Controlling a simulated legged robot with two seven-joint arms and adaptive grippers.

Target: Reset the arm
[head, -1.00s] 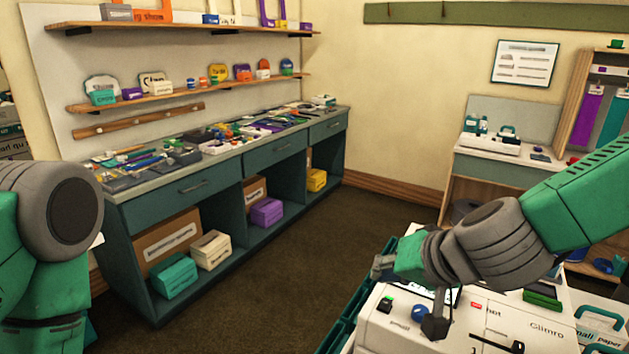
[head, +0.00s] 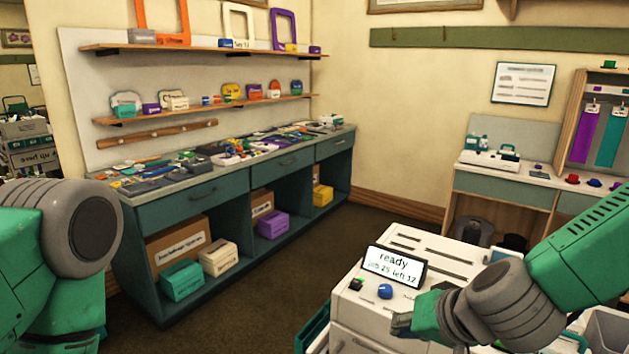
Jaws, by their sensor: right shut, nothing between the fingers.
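My right arm comes in from the right edge, green with a grey ringed joint. My right gripper (head: 403,324) is at the front of the white machine, low in the picture, shut and with nothing visible in it.
A long teal counter (head: 225,192) covered with small props runs along the left wall, with boxes below and shelves above. A wooden desk (head: 500,185) stands at the back right. The dark floor (head: 340,240) between counter and machine is clear.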

